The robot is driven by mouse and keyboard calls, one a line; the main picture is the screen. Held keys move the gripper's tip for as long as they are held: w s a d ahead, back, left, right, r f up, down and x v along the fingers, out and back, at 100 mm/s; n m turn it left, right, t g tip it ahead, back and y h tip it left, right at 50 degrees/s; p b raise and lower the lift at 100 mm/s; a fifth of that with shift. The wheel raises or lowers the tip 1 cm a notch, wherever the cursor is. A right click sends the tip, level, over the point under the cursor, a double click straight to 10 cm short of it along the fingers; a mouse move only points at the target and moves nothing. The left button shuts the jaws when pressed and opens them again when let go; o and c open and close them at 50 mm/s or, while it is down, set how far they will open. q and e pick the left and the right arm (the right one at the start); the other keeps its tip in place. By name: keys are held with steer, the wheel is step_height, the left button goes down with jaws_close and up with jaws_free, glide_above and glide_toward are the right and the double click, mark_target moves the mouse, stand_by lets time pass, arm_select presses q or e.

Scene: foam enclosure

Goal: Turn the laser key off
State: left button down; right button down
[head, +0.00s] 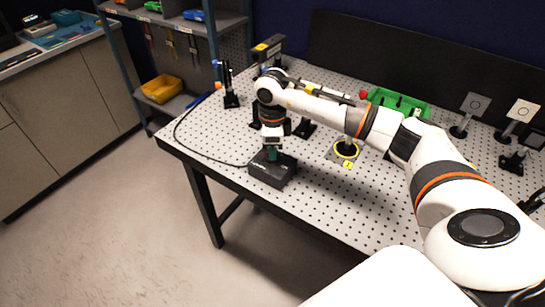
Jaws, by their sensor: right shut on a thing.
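A small black box (273,171) sits near the front left edge of the perforated table, with a black cable running from it to the left. My right arm reaches in from the right, and my right gripper (272,153) points down onto the top of this box. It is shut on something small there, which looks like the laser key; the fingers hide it. I cannot tell the key's angle. My left gripper is not in view.
A shelf with a yellow bin (161,88) stands behind left. The front right tabletop is clear.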

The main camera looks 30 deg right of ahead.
steer(key=n+b, duration=0.3)
steer(key=shift+f+n, duration=0.15)
steer(key=shift+n, duration=0.25)
steer(key=n+b, duration=0.2)
steer(key=shift+n, duration=0.3)
steer(key=n+b, duration=0.1)
steer(key=n, duration=0.1)
steer(key=n+b, duration=0.1)
steer(key=n, duration=0.1)
steer(key=shift+r+n+b, duration=0.2)
steer(key=shift+n+b, duration=0.15)
steer(key=shift+n, duration=0.05)
steer(key=c, duration=1.5)
jaws_free()
steer(key=shift+c, duration=0.2)
step_height(320, 180, up, 12)
steer(key=shift+b, duration=0.45)
